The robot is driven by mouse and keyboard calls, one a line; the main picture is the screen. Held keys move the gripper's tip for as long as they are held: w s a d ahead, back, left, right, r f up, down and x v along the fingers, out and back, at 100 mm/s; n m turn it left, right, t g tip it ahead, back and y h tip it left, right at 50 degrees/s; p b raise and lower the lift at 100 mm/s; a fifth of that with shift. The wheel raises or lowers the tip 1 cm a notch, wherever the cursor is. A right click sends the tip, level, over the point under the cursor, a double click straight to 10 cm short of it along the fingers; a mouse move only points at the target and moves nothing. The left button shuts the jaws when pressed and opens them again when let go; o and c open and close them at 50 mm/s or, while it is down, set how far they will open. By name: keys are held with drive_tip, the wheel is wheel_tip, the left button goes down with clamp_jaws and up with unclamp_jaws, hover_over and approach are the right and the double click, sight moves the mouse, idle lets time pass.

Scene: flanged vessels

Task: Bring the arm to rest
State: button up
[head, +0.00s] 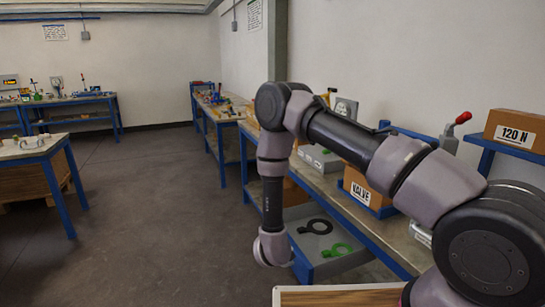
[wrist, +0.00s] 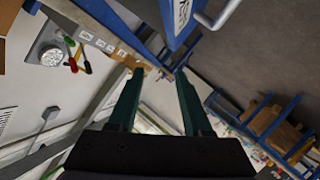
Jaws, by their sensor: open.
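My arm reaches forward from the lower right of the head view, over the right-hand bench (head: 385,232). It bends at a raised elbow, and its forearm hangs down to a wrist joint beside the bench's front. My gripper (wrist: 158,76) shows in the wrist view with two dark green fingers spread apart. Nothing is between them. In the head view I cannot make out the gripper's fingers.
The floor (head: 150,220) to the left is clear.

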drive_tip(key=w+d+r+m+g, duration=0.1)
drive_tip(key=w+r+m, duration=0.15)
drive_tip(key=r, duration=0.35)
drive_tip(key=w+d+r+m, duration=0.1)
drive_tip(key=w+r, duration=0.2)
drive_tip(key=r, duration=0.2)
drive_tip(key=s+d+r+m+g+y, duration=0.15)
drive_tip(key=d+r, duration=0.25)
drive_tip(key=r, duration=0.8)
drive_tip(key=d+r+m+g+y, duration=0.1)
drive_tip(key=d+r+m, duration=0.15)
drive_tip(key=r, duration=0.85)
drive_tip(key=s+d+r+m+g, duration=0.1)
drive_tip(key=s+d+r, duration=0.4)
drive_tip(key=s+r, duration=0.15)
drive_tip(key=s+d+r+g, duration=0.1)
drive_tip(key=s+d+r, duration=0.45)
drive_tip(key=s, duration=0.25)
drive_tip(key=s+d+r+m+g, duration=0.1)
drive_tip(key=s+d, duration=0.1)
drive_tip(key=s, duration=0.6)
drive_tip(key=s+d+r+m, duration=0.1)
drive_tip(key=s+d+r, duration=0.1)
drive_tip(key=s, duration=0.7)
drive_tip(key=shift+s+d+g, duration=0.15)
drive_tip(key=shift+d+g, duration=0.2)
drive_tip(key=shift+d, duration=0.1)
